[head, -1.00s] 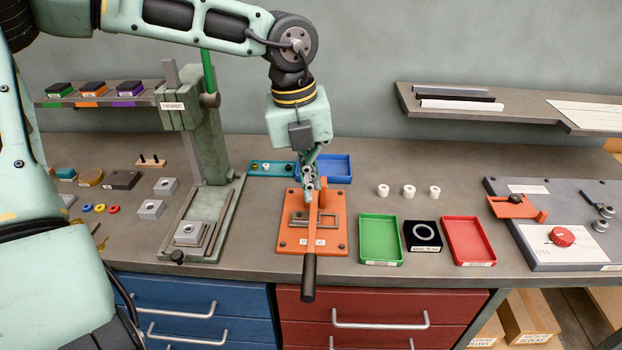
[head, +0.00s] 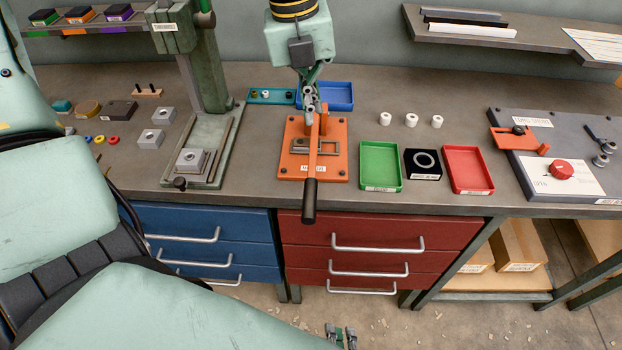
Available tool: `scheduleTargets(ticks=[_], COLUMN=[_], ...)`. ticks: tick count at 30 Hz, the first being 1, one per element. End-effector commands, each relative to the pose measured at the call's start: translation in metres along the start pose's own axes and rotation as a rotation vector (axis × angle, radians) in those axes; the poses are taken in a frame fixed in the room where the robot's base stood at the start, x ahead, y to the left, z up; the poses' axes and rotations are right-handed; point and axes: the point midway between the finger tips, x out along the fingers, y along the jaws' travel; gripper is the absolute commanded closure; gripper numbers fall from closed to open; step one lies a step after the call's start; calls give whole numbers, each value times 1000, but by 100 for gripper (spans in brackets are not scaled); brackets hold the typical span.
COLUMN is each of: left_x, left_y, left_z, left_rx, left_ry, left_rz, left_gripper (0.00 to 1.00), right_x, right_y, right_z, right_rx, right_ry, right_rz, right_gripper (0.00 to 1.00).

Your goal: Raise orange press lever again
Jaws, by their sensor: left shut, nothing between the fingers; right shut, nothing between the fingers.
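The orange press (head: 290,165) stands on the bench, a flat orange base with a small frame on it. Its orange lever (head: 313,160) ends in a black handle (head: 309,202) that points down past the bench's front edge.
A green press (head: 203,130) stands left of the orange one. A green tray (head: 381,183), a black block with a ring (head: 423,176) and a red tray (head: 468,188) lie to the right. A blue tray (head: 340,96) lies behind. Drawers (head: 380,248) are below.

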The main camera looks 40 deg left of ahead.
Motion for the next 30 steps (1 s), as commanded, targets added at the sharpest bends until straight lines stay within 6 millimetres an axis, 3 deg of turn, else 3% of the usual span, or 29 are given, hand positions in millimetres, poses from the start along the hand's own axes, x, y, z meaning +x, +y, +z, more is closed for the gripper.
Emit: scheduleTargets(ticks=[1, 3, 6, 10, 15, 19, 30], left_x=[0, 0, 0, 0, 0, 0, 0], left_y=[0, 0, 0, 0, 0, 0, 0], left_z=[0, 0, 0, 0, 0, 0, 0], left_rx=[0, 0, 0, 0, 0, 0, 0], left_ry=[0, 0, 0, 0, 0, 0, 0], left_rz=[0, 0, 0, 0, 0, 0, 0], left_gripper=[100, 100, 100, 100, 100, 100, 100], right_x=[-2, -7, -18, -31, -39, -30, 40], right_y=[-23, -52, -87, -119, -138, -145, -171], right_z=[24, 53, 85, 111, 125, 127, 133], right_rx=[129, 320, 567, 806, 957, 982, 975], right_ry=[-34, -79, -142, -205, -245, -251, -251], right_rz=[-59, -129, -203, -258, -287, -293, -292], right_gripper=[100, 100, 100, 100, 100, 100, 100])
